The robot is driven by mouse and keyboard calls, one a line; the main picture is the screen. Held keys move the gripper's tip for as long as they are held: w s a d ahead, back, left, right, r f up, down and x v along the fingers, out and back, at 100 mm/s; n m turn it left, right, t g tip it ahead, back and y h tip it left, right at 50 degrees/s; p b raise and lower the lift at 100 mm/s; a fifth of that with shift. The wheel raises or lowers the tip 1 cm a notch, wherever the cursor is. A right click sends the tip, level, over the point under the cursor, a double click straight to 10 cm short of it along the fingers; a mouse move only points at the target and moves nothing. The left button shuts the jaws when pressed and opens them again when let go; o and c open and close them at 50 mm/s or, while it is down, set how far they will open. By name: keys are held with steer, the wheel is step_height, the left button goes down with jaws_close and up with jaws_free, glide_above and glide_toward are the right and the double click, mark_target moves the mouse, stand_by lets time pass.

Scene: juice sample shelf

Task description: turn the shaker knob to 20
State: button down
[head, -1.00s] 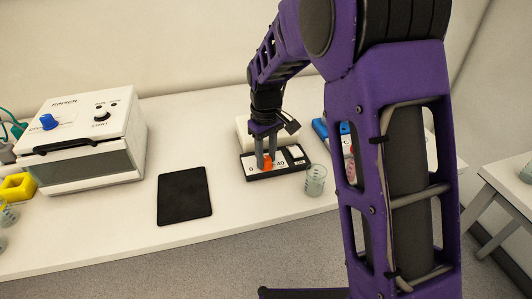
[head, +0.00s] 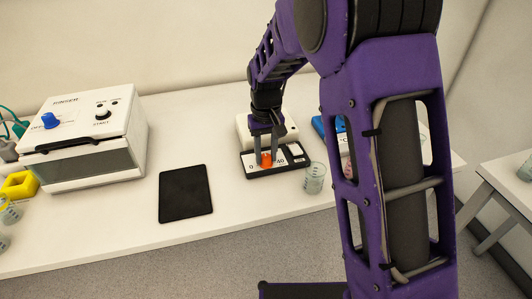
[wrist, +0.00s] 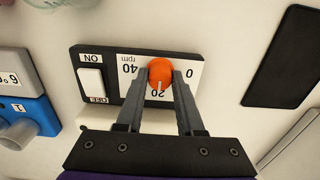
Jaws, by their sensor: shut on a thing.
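The orange shaker knob (wrist: 159,66) sits on a white dial plate marked 0, 20 and 40 rpm. In the wrist view its pale pointer line points toward the 20 mark, as near as I can tell. My gripper (wrist: 161,76) is shut on the knob, with one finger on each side. The head view shows the knob (head: 266,160) between the fingers of my gripper (head: 267,157). The shaker's black front panel (head: 262,174) also carries a white ON/OFF rocker switch (wrist: 91,82).
A glass beaker (head: 315,178) stands close to the right of the shaker. A black mat (head: 185,194) lies left of it on the white table. A white rinser box (head: 90,135) with a blue knob stands further left. A blue device (wrist: 25,120) stands on the shaker's other side.

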mark_target(266, 156)
steer(key=c, duration=0.5)
jaws_free()
steer(key=shift+c, duration=0.2)
step_height(266, 156, up, 18)
steer(key=p, duration=0.1)
steer(key=shift+f+p, duration=0.25)
steer(key=shift+p, duration=0.05)
